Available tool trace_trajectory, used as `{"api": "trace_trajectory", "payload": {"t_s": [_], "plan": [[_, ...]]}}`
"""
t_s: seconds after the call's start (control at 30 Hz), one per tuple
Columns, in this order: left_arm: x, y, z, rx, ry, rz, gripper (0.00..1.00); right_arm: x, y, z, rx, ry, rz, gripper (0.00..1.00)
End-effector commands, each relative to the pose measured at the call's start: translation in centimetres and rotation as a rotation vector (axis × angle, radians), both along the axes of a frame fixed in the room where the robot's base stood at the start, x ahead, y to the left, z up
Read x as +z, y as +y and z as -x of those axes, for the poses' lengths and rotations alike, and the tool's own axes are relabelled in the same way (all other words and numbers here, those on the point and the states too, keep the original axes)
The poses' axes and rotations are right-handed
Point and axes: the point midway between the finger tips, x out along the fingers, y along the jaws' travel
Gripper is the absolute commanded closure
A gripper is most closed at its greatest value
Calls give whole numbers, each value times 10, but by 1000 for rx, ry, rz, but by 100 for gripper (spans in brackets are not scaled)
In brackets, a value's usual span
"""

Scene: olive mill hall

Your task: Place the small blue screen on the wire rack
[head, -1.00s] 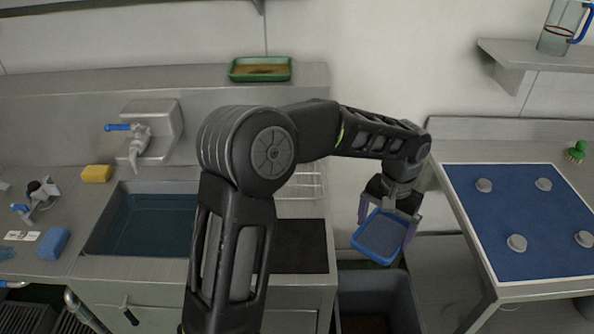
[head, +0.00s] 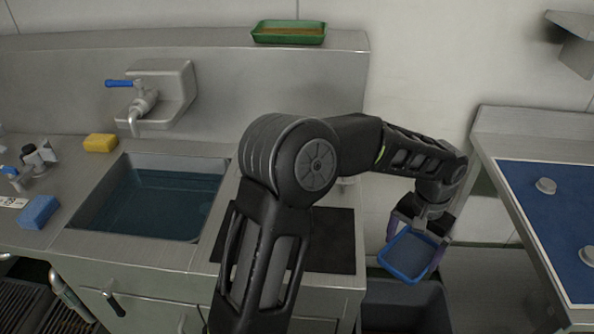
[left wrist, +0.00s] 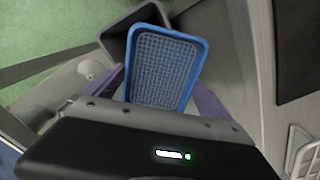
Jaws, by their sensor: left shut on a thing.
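The small blue screen (head: 408,257) is a shallow blue-rimmed frame with mesh. My left gripper (head: 418,232) is shut on it and holds it tilted in the air, to the right of the sink counter. The screen also shows in the left wrist view (left wrist: 163,70), between the two purple fingers of the gripper (left wrist: 160,95). The wire rack (left wrist: 304,150) shows in part at the lower right of the left wrist view. In the head view my left arm hides nearly all of it. My right gripper is not in view.
A dark grey bin (head: 405,306) stands on the floor below the screen. The sink (head: 150,200), with a tap (head: 140,105) above it, is left of my arm. A dark mat (head: 335,240) lies on the counter. A blue-topped table (head: 550,215) is at the right.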

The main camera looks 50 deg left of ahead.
Motion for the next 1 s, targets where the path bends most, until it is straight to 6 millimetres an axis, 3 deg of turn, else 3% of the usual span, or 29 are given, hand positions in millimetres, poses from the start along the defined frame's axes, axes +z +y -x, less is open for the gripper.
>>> {"api": "trace_trajectory", "payload": {"t_s": [0.13,0.57,0.77,1.0], "plan": [[-9,0,0,-1,-1,0,49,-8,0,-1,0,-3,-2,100],[-5,0,0,-1,-1,0,49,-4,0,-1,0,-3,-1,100],[24,2,0,-9,-1,0,49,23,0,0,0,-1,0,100],[84,19,0,-62,-3,-1,49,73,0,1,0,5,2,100]]}}
